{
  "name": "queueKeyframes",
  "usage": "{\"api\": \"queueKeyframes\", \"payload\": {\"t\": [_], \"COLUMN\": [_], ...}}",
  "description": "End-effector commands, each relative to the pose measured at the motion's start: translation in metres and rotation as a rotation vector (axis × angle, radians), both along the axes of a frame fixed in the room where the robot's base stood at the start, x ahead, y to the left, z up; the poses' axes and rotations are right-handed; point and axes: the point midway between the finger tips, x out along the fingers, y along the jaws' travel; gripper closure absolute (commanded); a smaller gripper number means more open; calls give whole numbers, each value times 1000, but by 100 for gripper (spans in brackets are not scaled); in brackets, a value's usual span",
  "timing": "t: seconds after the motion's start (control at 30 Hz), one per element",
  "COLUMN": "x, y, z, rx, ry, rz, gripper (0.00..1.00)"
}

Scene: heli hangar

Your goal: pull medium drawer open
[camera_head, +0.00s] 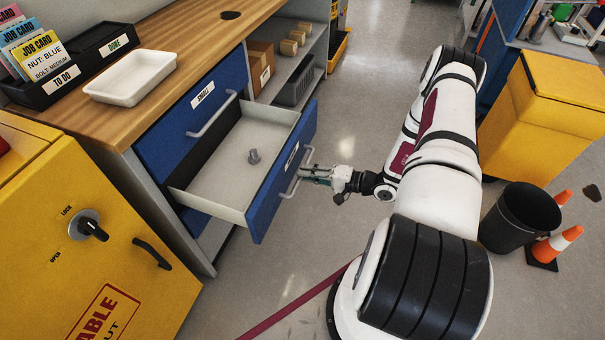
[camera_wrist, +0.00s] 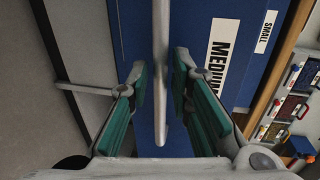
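The blue medium drawer (camera_head: 283,168) stands pulled out from the workbench, with its grey inside showing. A small grey bolt-like piece (camera_head: 253,157) lies in it. Its bar handle (camera_head: 291,186) is on the blue front. In the wrist view the handle (camera_wrist: 160,75) runs between the two green-padded fingers of my gripper (camera_wrist: 160,75), near the "MEDIUM" label (camera_wrist: 218,65). A gap shows on each side of the bar, so the fingers are around it but not closed on it. My gripper (camera_head: 314,174) also shows at the drawer front in the head view.
The small drawer (camera_head: 190,110) above is shut. A yellow cabinet (camera_head: 80,240) stands at the left. A black bin (camera_head: 520,217), orange cones (camera_head: 558,243) and a yellow cart (camera_head: 545,110) are at the right.

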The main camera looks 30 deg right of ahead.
Motion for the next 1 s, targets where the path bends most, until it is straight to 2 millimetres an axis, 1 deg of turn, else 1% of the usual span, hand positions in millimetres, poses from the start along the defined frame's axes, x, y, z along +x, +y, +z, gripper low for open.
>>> {"api": "queueKeyframes", "payload": {"t": [0.03, 0.2, 0.43, 0.63, 1.0], "x": [-8, -37, -66, -77, -77], "y": [-8, -28, -49, -56, -56], "z": [2, 9, 16, 19, 19], "rx": [-2, -2, -1, 0, -1], "ry": [1, 1, 0, 1, 1], "rz": [-5, -5, -3, -1, -1], "gripper": [80, 80, 80, 80, 80]}}
